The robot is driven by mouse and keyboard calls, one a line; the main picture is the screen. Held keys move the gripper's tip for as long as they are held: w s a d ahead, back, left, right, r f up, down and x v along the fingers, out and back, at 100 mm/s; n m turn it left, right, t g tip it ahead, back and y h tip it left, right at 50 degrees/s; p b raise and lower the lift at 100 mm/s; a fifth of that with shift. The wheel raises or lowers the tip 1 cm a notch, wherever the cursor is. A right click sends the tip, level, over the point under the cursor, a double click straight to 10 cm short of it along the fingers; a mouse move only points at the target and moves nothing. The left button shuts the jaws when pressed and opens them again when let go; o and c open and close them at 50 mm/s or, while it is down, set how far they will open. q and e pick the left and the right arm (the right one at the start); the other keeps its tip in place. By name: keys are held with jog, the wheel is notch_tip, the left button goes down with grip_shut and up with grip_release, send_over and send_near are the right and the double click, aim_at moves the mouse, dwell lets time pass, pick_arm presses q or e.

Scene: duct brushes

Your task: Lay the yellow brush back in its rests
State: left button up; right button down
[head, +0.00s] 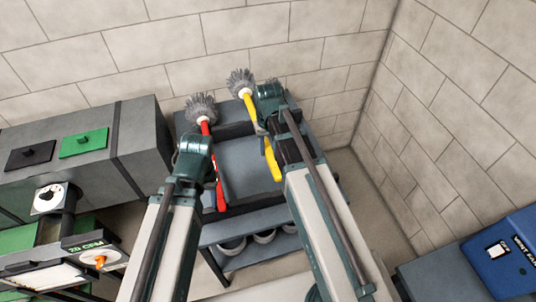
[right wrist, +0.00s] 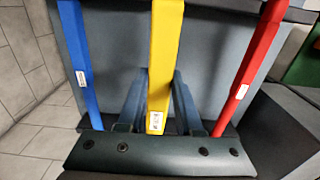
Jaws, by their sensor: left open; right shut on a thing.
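The yellow brush (head: 249,106), with a grey bristle head, is over the grey rack bench (head: 240,170) in the head view. My right gripper (head: 262,130) is shut on its handle. In the right wrist view the yellow handle (right wrist: 162,70) runs between the two fingers. The brush sits farther back than the red one; whether it touches its rests I cannot tell. The rack's dark rear bar (head: 235,130) is partly visible. My left gripper (head: 193,147) is beside the red brush, partly covering its handle; its fingertips are hard to make out.
The red brush (head: 206,128) lies left of the yellow one. A blue brush handle (right wrist: 75,55) shows on the other side in the right wrist view; my right arm hides it in the head view. A grey duct box (head: 140,140) stands left. Walls close off the back and right.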

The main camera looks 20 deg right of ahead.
jog(key=shift+w+f, duration=0.2)
jog(key=shift+f, duration=0.05)
pick_arm(q)
notch_tip(320, 180, down, 10)
jog(key=b, duration=0.9)
pick_arm(e)
notch_tip(320, 180, down, 10)
jog(key=shift+r, duration=0.2)
jog(key=c, duration=0.5)
grip_release()
jog(key=shift+r, duration=0.15)
notch_tip(320, 180, up, 14)
jog(key=p, duration=1.3)
jog(key=shift+s+p, duration=0.1)
jog(key=shift+p, duration=0.2)
pick_arm(q)
notch_tip(320, 180, up, 11)
jog(key=b, duration=0.2)
jog(key=shift+r, duration=0.15)
pick_arm(e)
jog(key=s+a+f+n+h, duration=0.1)
jog(key=s+a+f+n, duration=0.1)
jog(key=s+a, duration=0.8)
jog(key=s+n, duration=0.1)
jog(key=s, duration=0.3)
jog(key=shift+a+f, duration=0.25)
jog(key=shift+f, duration=0.1)
